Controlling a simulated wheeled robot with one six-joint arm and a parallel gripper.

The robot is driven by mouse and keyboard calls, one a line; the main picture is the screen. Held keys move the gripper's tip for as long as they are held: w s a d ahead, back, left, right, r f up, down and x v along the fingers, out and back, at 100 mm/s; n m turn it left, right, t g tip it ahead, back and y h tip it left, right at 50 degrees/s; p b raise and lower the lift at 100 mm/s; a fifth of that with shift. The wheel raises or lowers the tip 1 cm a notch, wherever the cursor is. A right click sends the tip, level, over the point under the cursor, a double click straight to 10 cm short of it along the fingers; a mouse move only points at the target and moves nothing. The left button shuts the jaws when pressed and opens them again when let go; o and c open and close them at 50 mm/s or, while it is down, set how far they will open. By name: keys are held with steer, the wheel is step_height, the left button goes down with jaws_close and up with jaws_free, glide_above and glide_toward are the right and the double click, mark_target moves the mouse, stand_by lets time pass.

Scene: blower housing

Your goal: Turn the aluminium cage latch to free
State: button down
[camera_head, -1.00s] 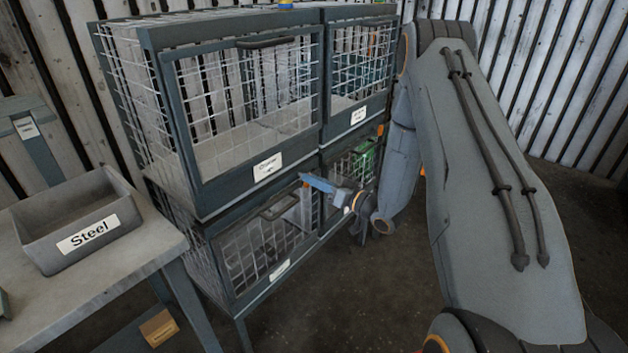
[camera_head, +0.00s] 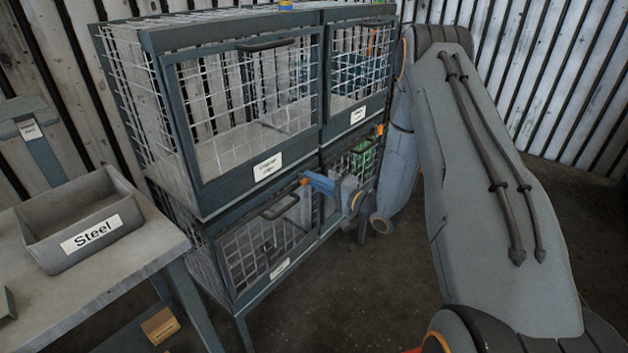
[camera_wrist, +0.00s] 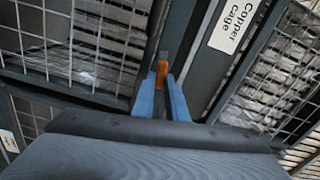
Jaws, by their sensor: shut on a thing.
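A small orange latch (camera_head: 304,182) sits on the dark frame near the upper right corner of the lower left cage's door (camera_head: 262,240). It also shows in the wrist view (camera_wrist: 162,73), upright between the blue fingertips. My gripper (camera_head: 318,183) reaches it from the right and is shut on it; the fingers also show in the wrist view (camera_wrist: 161,92). The lower left cage's label (camera_head: 280,268) is too small to read, so I cannot confirm it is the aluminium cage. A "Copper cage" label (camera_wrist: 238,25) is right of the latch in the wrist view.
The upper left cage (camera_head: 250,110) and upper right cage (camera_head: 362,60) stand above. The lower right cage is partly hidden by my arm. A grey bin marked "Steel" (camera_head: 60,262) stands on a table (camera_head: 125,262) at left. Floor in front is clear.

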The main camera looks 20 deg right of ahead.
steer(key=shift+m, duration=0.9)
steer(key=shift+d, duration=0.1)
steer(key=c, duration=1.8)
jaws_free()
steer(key=shift+o, duration=0.2)
steer(key=b+v, duration=0.1)
steer(key=v, duration=0.6)
steer(key=shift+s+d, duration=0.2)
steer(key=shift+s, duration=0.1)
steer(key=shift+w, duration=0.1)
